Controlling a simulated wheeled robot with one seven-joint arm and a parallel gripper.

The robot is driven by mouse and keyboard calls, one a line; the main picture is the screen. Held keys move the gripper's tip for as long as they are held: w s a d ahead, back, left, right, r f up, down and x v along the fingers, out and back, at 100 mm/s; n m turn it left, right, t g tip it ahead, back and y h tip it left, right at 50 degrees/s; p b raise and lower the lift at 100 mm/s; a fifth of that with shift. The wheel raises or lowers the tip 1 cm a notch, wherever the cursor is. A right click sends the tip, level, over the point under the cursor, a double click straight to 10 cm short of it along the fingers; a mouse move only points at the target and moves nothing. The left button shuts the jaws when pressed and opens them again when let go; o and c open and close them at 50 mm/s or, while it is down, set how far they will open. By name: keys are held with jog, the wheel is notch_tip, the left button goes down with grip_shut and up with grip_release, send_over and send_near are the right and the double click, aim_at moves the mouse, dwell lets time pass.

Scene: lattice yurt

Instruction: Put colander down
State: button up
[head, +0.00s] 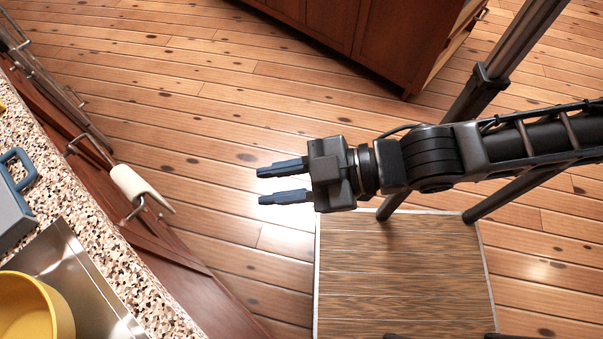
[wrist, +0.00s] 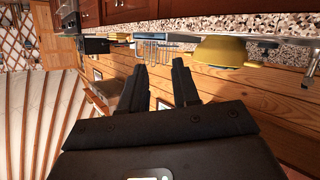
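A yellow round vessel (head: 35,305), which looks like the colander, is at the lower left of the head view, cut off by the frame edge. It is at the stainless steel surface let into the counter. In the wrist view it shows at the top right as a yellow shape (wrist: 220,52); I cannot make out holes. My gripper (head: 259,186) is open and empty, its two fingers apart and pointing left over the floor. It is well to the right of the yellow vessel and not touching it. The fingers also show in the wrist view (wrist: 160,75).
The speckled counter (head: 100,215) runs along the left, with a grey-blue object with a handle (head: 15,205) on it. A cream cloth (head: 139,187) hangs at the cabinet front. A wooden-topped piece (head: 400,285) stands below my arm. A dark red cabinet (head: 375,35) stands at the top. Floor between is clear.

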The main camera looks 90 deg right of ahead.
jog(key=s+r+m, duration=0.2)
jog(key=s, duration=0.1)
jog(key=s+a+r+m+h, duration=0.1)
jog(key=shift+s+r+m, duration=0.2)
jog(key=shift+s+m, duration=0.05)
jog(key=shift+m, duration=0.05)
